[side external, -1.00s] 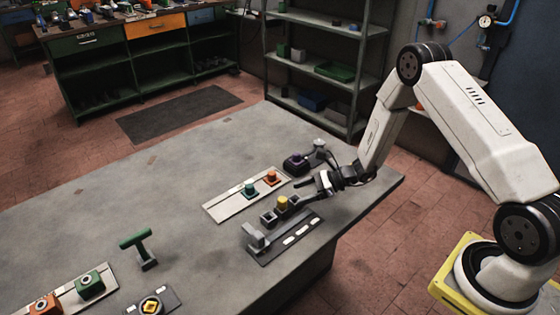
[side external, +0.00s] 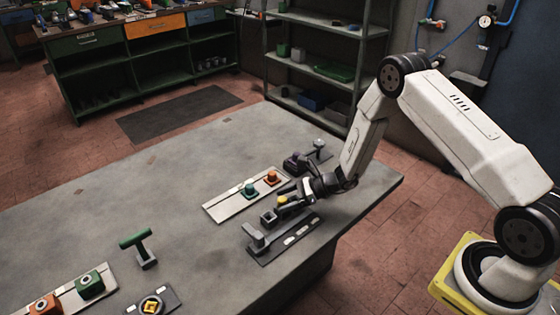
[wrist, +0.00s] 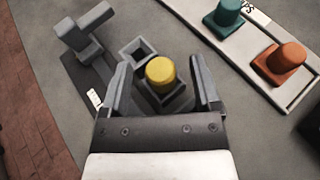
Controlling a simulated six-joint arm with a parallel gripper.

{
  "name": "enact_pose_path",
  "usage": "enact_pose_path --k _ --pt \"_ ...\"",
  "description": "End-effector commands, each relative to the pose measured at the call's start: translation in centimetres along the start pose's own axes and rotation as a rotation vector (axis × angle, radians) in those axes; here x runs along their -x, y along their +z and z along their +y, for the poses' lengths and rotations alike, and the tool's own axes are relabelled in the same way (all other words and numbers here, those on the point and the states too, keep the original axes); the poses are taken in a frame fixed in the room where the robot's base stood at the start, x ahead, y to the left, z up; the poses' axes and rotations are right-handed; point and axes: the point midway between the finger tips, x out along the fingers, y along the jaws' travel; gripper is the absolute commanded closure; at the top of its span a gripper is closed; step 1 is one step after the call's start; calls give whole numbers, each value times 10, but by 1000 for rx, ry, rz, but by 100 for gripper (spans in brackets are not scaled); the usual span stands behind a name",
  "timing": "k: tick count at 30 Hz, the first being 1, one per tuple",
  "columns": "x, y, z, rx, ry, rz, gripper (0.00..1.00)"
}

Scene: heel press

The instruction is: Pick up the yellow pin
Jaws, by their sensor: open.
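The yellow pin (wrist: 161,74) stands upright in a grey square socket on a dark base plate (side external: 262,253). It also shows in the side view (side external: 282,200), partly covered by my gripper. My gripper (wrist: 161,78) is open, with one finger on each side of the pin in the wrist view. Both fingers appear apart from the pin, with a gap on each side. In the side view my gripper (side external: 289,195) is low over the plate, at the pin. Whether the fingertips are at the pin's full depth is hard to tell.
An empty square socket (wrist: 138,52) sits beside the pin's socket. A grey T-shaped handle (wrist: 88,31) stands at the plate's end. A light strip (side external: 229,206) with a teal pin (wrist: 226,14) and an orange pin (wrist: 282,60) lies nearby. A green T-handle (side external: 138,247) stands further left.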

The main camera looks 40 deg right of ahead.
Motion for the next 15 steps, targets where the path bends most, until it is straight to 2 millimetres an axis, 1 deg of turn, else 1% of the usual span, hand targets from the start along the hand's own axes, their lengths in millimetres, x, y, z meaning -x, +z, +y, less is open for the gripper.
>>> enact_pose_path --k 8,9,11,12,14,15 --pt "0 0 0 0 0 0 20" --pt "0 0 0 0 0 0 32" --pt "0 0 0 0 0 0 51" --pt "0 0 0 0 0 0 64" --pt "0 0 0 0 0 0 83" --pt "0 0 0 0 0 0 96"
